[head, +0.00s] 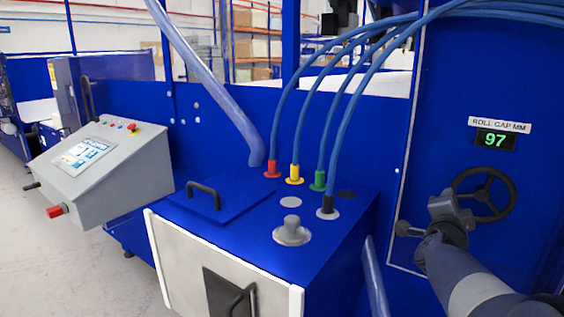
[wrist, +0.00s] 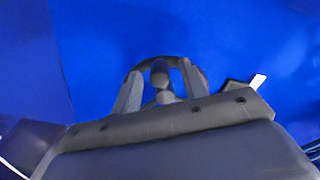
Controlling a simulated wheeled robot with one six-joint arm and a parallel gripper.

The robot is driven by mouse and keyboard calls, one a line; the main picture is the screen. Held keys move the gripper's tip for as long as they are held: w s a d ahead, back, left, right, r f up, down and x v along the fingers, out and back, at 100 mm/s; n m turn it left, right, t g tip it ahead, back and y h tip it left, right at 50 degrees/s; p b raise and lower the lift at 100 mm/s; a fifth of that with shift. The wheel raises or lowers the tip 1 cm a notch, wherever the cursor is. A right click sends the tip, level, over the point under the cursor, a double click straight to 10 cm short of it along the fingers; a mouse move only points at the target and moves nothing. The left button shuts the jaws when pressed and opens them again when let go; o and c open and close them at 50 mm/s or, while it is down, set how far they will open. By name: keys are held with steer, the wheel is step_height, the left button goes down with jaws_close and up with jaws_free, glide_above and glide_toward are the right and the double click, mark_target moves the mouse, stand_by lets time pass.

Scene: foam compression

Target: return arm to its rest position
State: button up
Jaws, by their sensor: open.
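My arm (head: 480,295) reaches in from the lower right of the head view. My gripper (wrist: 161,90) is open in the wrist view, its two grey fingers apart and pointing at the blue panel. The dark handwheel (head: 512,196) is on the blue panel just beyond the wrist in the head view. Its hub and part of its rim show between and behind the fingers in the wrist view (wrist: 160,68). Whether the fingers touch the wheel I cannot tell. In the head view the fingertips are hard to make out against the panel.
A display (head: 496,139) reading 97 sits above the handwheel, under a "ROLL GAP MM" label. Left of my arm is a blue cabinet top (head: 258,222) with several hoses. A grey control console (head: 110,170) stands far left. Open floor (head: 75,265) shows lower left.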

steer(key=shift+w+d+r, duration=0.1)
steer(key=shift+w+d, duration=0.2)
steer(key=shift+w, duration=0.15)
steer(key=shift+a+r+m, duration=0.15)
steer(key=shift+r+m, duration=0.35)
steer(key=shift+m, duration=0.7)
steer(key=shift+a, duration=0.1)
